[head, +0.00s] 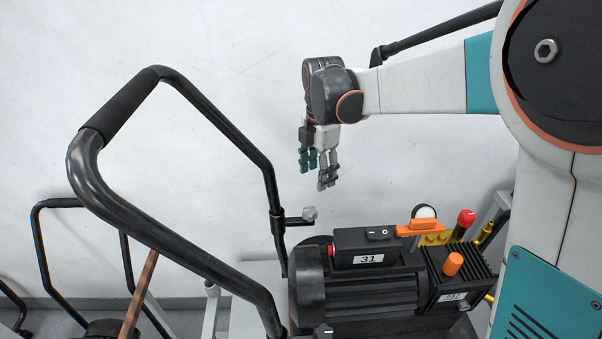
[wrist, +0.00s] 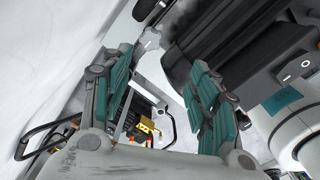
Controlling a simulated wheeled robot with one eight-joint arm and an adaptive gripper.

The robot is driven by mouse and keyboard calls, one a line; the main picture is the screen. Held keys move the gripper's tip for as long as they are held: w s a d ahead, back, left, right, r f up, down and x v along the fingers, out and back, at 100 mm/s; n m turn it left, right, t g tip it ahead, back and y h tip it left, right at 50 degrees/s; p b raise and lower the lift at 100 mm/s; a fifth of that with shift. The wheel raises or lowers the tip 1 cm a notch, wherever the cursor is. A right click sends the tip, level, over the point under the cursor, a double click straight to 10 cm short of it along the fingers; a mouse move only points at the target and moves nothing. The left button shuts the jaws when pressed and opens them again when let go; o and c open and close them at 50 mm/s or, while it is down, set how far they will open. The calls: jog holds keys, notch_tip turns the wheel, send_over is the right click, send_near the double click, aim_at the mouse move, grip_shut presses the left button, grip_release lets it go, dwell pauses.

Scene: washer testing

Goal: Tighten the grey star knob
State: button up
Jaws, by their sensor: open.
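The grey star knob (head: 309,213) sits at the end of a short black bracket on the upright of the black tube handle (head: 205,105) in the head view. In the wrist view the knob (wrist: 150,38) shows near the top, just beyond and between the fingertips. My gripper (head: 316,172) hangs fingers down above the knob in the head view, apart from it. Its teal-padded fingers are spread with nothing between them, as the wrist view (wrist: 163,66) also shows.
Below and right of the knob is a black motor (head: 355,295) with a switch box (head: 368,247) labelled 31. An orange lever (head: 415,228), a red knob (head: 466,218) and an orange cap (head: 453,263) stand to its right. A white wall (head: 230,45) is behind.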

aim_at(310, 210)
jog(key=shift+n, duration=0.7)
jog(key=f+b, duration=0.1)
jog(key=f, duration=0.4)
jog(key=w+a+f+b, duration=0.1)
jog(key=f, duration=0.4)
jog(key=w+f+b, duration=0.1)
jog(key=f+b, duration=0.1)
jog(key=f, duration=0.3)
jog(key=shift+a, duration=0.15)
jog(key=shift+s, duration=0.1)
jog(key=c, duration=1.1)
